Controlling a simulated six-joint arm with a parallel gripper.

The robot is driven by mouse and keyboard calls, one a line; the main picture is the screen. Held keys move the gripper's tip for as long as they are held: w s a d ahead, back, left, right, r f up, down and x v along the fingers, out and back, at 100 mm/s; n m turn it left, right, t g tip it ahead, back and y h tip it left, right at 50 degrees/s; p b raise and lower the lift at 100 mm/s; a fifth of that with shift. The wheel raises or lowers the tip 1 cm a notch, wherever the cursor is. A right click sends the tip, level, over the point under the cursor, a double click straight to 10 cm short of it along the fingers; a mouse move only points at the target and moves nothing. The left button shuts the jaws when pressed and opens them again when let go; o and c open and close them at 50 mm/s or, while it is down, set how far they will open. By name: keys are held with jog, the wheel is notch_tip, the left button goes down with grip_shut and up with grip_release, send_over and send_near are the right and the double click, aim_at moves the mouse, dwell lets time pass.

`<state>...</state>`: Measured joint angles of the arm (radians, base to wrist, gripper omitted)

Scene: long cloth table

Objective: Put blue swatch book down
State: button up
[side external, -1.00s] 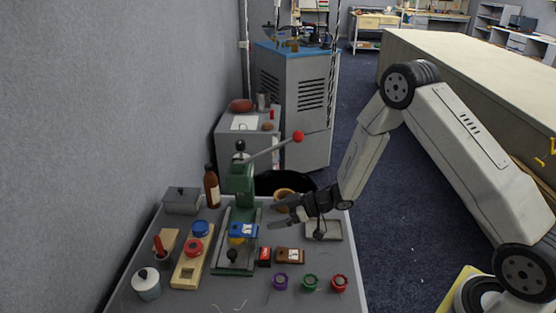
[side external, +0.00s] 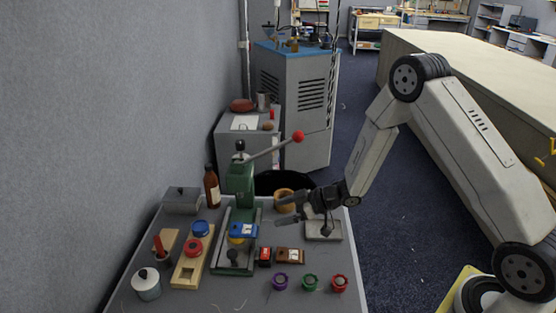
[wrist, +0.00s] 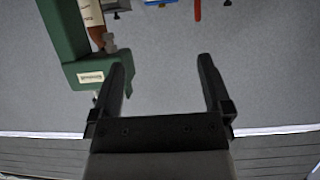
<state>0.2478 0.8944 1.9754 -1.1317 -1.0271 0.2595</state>
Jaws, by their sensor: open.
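The blue swatch book (side external: 243,231) lies on the base of the green press (side external: 241,185), with something yellow showing just under its front edge. My gripper (side external: 279,213) is open and empty, to the right of the book and apart from it, above the table. In the wrist view the two fingers (wrist: 163,75) are spread with only grey surface between them. Part of the green press (wrist: 78,45) shows there at the upper left. I cannot tell whether the blue bit at the top edge of that view is the book.
Purple, green and red rings line the front. The press lever has a red knob (side external: 298,137).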

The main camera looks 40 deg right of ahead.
jog(key=s+d+r+m+g+h, duration=0.1)
jog(key=s+d+r+m+h, duration=0.35)
jog(key=r+h, duration=0.3)
jog(key=s+a+m+g+h, duration=0.1)
jog(key=s+m+g, duration=0.1)
jog(key=s, duration=0.6)
jog(key=s+a+r+m+g, duration=0.1)
jog(key=s+m+g, duration=0.1)
jog(key=s, duration=0.6)
jog(key=shift+s+a+r+g+h, duration=0.3)
jog(key=shift+a+g+h, duration=0.1)
jog(key=shift+g, duration=0.5)
